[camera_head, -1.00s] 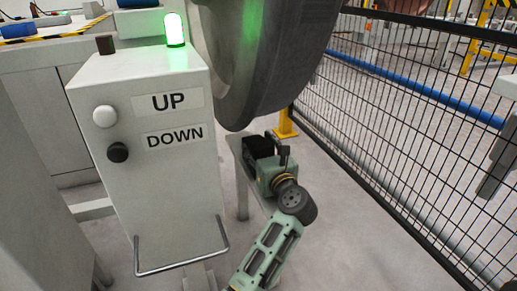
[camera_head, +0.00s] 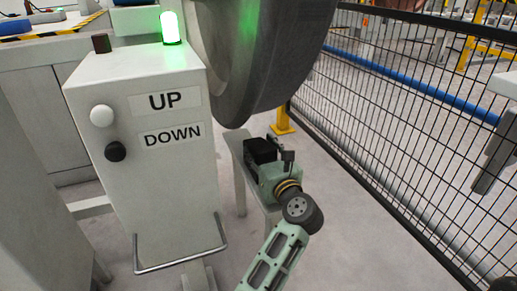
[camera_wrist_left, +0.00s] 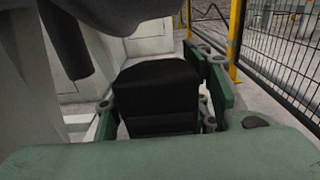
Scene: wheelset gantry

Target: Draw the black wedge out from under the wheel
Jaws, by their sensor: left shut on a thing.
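The black wedge (camera_head: 259,150) sits just below and in front of the big dark wheel (camera_head: 268,60), over a narrow grey rail (camera_head: 239,160). My left gripper (camera_head: 272,161) is shut on the wedge from the near side. In the left wrist view the wedge (camera_wrist_left: 158,92) is between the two green fingers (camera_wrist_left: 162,100). A small gap shows between the wedge and the wheel's lower edge in the head view. I cannot tell whether the wedge still touches the rail. My right gripper is not in view.
A grey control box (camera_head: 150,150) with UP and DOWN labels, a white and a black button and a lit green lamp (camera_head: 170,28) stands left of my left arm. A black mesh fence (camera_head: 400,120) runs along the right. Clear floor (camera_head: 350,220) lies between.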

